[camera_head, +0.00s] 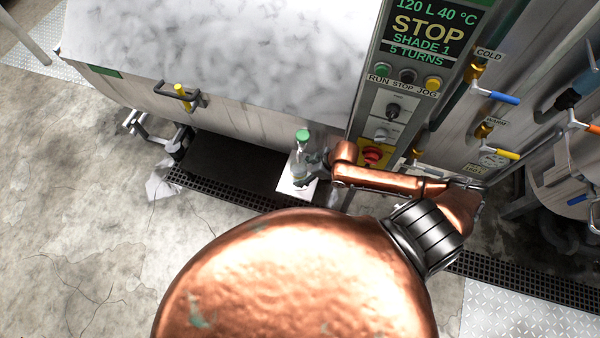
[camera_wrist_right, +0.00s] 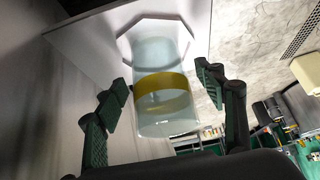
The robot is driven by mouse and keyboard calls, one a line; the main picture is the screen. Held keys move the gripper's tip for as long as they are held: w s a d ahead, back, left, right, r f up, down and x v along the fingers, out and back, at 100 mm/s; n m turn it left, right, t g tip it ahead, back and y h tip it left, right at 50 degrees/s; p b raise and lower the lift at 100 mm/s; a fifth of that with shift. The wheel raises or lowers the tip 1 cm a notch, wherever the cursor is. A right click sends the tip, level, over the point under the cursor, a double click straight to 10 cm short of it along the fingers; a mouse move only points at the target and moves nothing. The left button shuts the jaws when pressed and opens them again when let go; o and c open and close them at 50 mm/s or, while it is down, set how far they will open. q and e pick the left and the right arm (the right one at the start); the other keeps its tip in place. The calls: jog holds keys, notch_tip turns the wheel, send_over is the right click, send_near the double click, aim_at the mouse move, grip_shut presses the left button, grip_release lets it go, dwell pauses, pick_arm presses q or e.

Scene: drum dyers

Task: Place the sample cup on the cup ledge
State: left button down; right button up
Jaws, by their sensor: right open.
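The sample cup (camera_wrist_right: 162,95) is clear with a yellow band and stands between the fingers of my right gripper (camera_wrist_right: 165,95) in the right wrist view. The fingers are open, one on each side, with visible gaps to the cup. The cup's far end is against the white cup ledge (camera_wrist_right: 75,40). In the head view the cup (camera_head: 298,172) is small and stands over the white ledge (camera_head: 286,188) at the machine's front. My right gripper (camera_head: 317,160) reaches it from the right and is partly hidden by my copper arm. My left gripper is not in view.
A green-topped fitting (camera_head: 302,136) is just above the cup. The control panel (camera_head: 400,85) with a red stop button (camera_head: 372,154) is close to my right arm. Valves with coloured handles (camera_head: 495,97) are at the right. A dark floor grate (camera_head: 215,190) runs below; open floor is at left.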

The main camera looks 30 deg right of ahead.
jog(key=v, duration=0.9)
jog(key=shift+r+p, duration=0.25)
jog(key=shift+p, duration=0.05)
